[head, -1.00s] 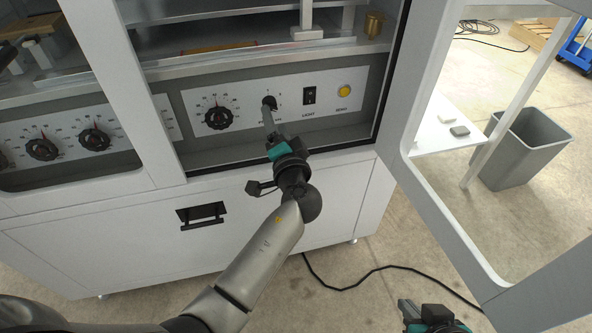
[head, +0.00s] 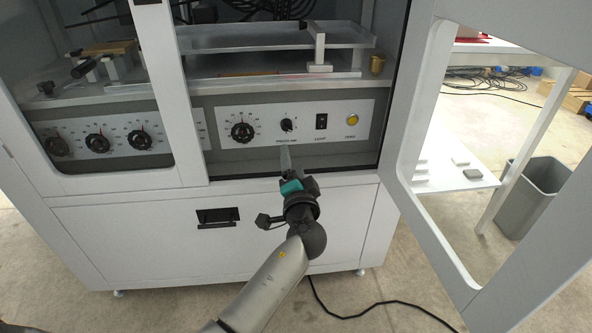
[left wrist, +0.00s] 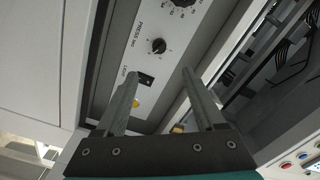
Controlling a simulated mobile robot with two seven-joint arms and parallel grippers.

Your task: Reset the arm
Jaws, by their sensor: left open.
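My left gripper (head: 285,158) is in front of the machine's control panel (head: 265,128), just below a small black selector knob (head: 287,125). In the left wrist view its two fingers (left wrist: 160,95) are apart with nothing between them. The selector knob also shows in that view (left wrist: 158,46), beyond the fingertips and apart from them. A black light switch (head: 321,121) and a yellow button (head: 352,118) are to the right of the knob. My right gripper is out of the head view.
A large dial (head: 242,131) is left of the knob. The open door frame (head: 432,130) stands to the right of my arm. A cabinet with a black handle (head: 218,217) is below. A grey bin (head: 533,196) stands on the floor at the right.

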